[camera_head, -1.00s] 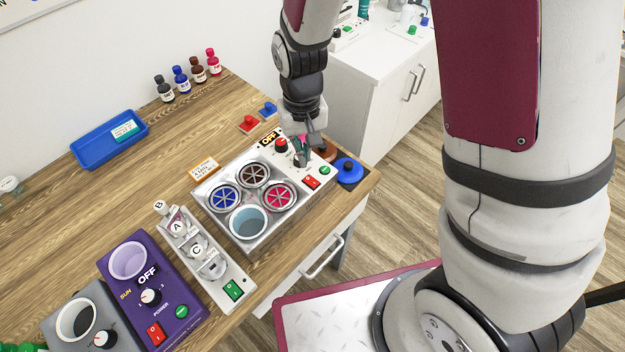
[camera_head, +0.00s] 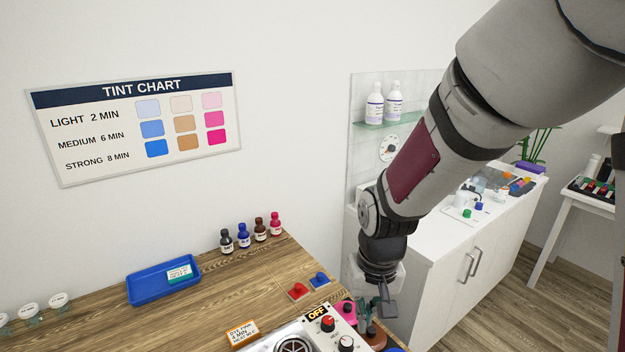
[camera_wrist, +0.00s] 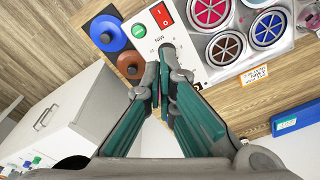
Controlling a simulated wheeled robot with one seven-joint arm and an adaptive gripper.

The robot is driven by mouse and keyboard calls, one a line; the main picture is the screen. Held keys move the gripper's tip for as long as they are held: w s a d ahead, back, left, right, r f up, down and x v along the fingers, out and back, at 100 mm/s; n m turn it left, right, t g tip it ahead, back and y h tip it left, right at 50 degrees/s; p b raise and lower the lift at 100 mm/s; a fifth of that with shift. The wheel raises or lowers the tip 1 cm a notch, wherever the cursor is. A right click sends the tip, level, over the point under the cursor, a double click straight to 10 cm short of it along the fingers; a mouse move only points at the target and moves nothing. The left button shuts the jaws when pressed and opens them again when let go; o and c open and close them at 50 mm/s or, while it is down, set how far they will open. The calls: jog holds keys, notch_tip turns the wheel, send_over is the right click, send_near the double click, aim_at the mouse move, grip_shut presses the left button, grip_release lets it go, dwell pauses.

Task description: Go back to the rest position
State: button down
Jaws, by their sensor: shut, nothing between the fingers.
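My gripper (camera_head: 370,312) hangs at the end of my arm over the near right corner of the wooden bench in the head view. In the wrist view its two green-sided fingers (camera_wrist: 165,62) are closed together with nothing between them. Their tips appear over the edge of the white control panel (camera_wrist: 180,55) of the dye unit, close to the MIN marking. I cannot tell the height of the tips above the panel. In the head view the unit's OFF display (camera_head: 317,313) and red knob (camera_head: 327,323) show left of the gripper.
A blue lid (camera_wrist: 107,32) and a brown lid (camera_wrist: 130,63) lie beside the panel. A blue tray (camera_head: 163,279) and several dye bottles (camera_head: 243,238) stand along the wall. A white cabinet (camera_head: 440,285) stands to the right. A tint chart (camera_head: 140,125) hangs on the wall.

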jog(key=s+d+r+t+b, duration=0.1)
jog(key=s+d+r, duration=0.3)
jog(key=r, duration=0.5)
jog(key=s+d+r+t+b, duration=0.1)
jog(key=s+d+r+t, duration=0.2)
jog(key=s+d+r, duration=0.2)
jog(key=shift+s+r+m+t, duration=0.3)
jog(key=shift+s+r, duration=1.55)
